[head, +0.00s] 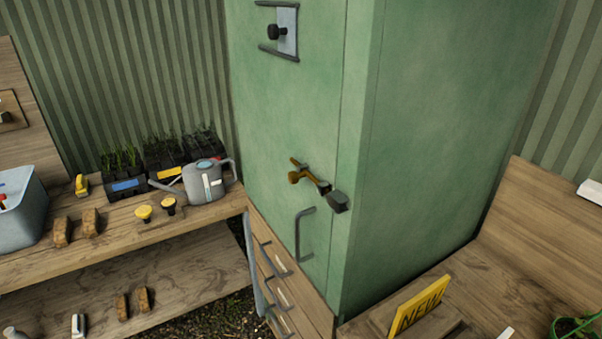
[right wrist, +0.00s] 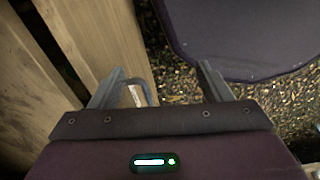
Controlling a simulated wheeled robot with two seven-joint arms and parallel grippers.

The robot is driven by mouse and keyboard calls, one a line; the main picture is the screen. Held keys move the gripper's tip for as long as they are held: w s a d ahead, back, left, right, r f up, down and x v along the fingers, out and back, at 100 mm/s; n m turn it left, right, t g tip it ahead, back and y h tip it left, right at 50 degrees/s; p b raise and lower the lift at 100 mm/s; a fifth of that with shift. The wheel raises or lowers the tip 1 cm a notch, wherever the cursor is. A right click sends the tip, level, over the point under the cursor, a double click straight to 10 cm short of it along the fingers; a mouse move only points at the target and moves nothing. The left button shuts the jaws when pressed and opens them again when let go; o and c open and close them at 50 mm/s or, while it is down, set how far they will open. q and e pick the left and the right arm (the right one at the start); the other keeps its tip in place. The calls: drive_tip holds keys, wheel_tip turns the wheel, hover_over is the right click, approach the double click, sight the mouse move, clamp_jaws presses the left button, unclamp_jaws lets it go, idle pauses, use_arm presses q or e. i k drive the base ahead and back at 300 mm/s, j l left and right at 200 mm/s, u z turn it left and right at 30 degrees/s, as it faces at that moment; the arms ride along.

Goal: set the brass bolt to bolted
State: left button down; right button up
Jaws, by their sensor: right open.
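The brass bolt (head: 309,174) sits on the green cabinet door (head: 285,120), above the door's grey handle (head: 303,235). Its bar slants down to the right, with a round brass knob on its left part. A dark guide is at its right end. A dark keeper (head: 337,202) sits on the cabinet frame just beyond. I cannot tell whether the bar's tip enters the keeper. My right gripper (right wrist: 160,68) is open and empty in the right wrist view, pointing down by wooden boards, away from the bolt. My left gripper is in no view.
Wooden drawers (head: 276,277) with grey handles are below the door. A bench on the left holds a watering can (head: 203,181), seedling trays and a blue-grey tub (head: 22,205). A yellow NEW sign (head: 419,306) stands at right. The space before the door looks clear.

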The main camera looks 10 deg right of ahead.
sight(293, 178)
drive_tip(key=i+j+z, duration=0.2)
drive_tip(key=j, duration=0.35)
drive_tip(key=i+j+z, duration=0.2)
drive_tip(key=j, duration=0.4)
drive_tip(key=j+z, duration=0.15)
drive_tip(key=j, duration=0.45)
drive_tip(key=i+j+z, duration=0.2)
drive_tip(key=j, duration=0.4)
drive_tip(key=k, duration=0.1)
